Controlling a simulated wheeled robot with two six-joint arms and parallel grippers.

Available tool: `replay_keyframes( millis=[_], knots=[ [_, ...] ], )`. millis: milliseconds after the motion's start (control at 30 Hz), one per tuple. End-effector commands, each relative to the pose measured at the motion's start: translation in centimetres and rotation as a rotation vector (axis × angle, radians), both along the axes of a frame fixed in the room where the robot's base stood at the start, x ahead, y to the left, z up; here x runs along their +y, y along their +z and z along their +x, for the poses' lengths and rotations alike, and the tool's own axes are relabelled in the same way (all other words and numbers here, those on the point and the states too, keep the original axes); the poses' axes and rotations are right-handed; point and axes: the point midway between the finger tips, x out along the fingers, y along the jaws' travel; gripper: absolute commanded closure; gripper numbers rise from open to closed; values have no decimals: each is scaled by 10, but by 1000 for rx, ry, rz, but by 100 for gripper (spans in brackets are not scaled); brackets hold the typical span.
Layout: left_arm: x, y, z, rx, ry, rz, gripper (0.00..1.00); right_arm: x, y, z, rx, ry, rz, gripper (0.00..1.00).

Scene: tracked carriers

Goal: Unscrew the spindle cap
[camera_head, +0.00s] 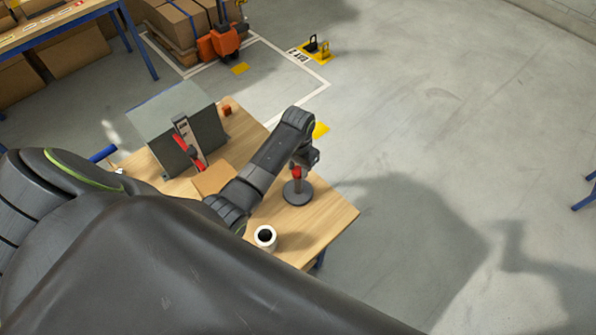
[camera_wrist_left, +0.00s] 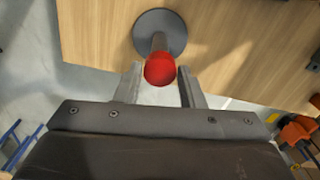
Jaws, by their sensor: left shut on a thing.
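The spindle stands upright on the wooden table, with a round dark base (camera_head: 297,193) and a red cap (camera_head: 296,173) on top. In the left wrist view the red cap (camera_wrist_left: 160,69) lies between the two fingers, with the grey post and base (camera_wrist_left: 160,33) beyond it. My left gripper (camera_head: 299,167) reaches down over the spindle and is shut on the red cap. The arm's end hides part of the cap in the head view. My right gripper is not in view.
The table (camera_head: 325,217) also holds a white cup (camera_head: 265,237) with dark contents, a cardboard-coloured piece (camera_head: 213,179), a dark panel with a red-handled tool (camera_head: 185,146) and a small red block (camera_head: 227,110). Open floor lies to the right.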

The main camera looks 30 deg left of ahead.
Motion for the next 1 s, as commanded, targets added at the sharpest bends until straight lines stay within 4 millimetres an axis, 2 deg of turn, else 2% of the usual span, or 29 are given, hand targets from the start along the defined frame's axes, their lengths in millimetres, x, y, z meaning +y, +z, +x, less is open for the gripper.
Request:
replay_keyframes(
  millis=[533, 700, 1000],
  knots=[
    [0, 0, 0, 1, 604, 0, 84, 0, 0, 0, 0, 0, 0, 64],
    [0, 0, 0, 1, 680, 0, 84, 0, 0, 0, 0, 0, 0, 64],
    [0, -1, 0, 1, 694, 0, 84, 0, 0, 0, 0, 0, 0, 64]
  ],
)
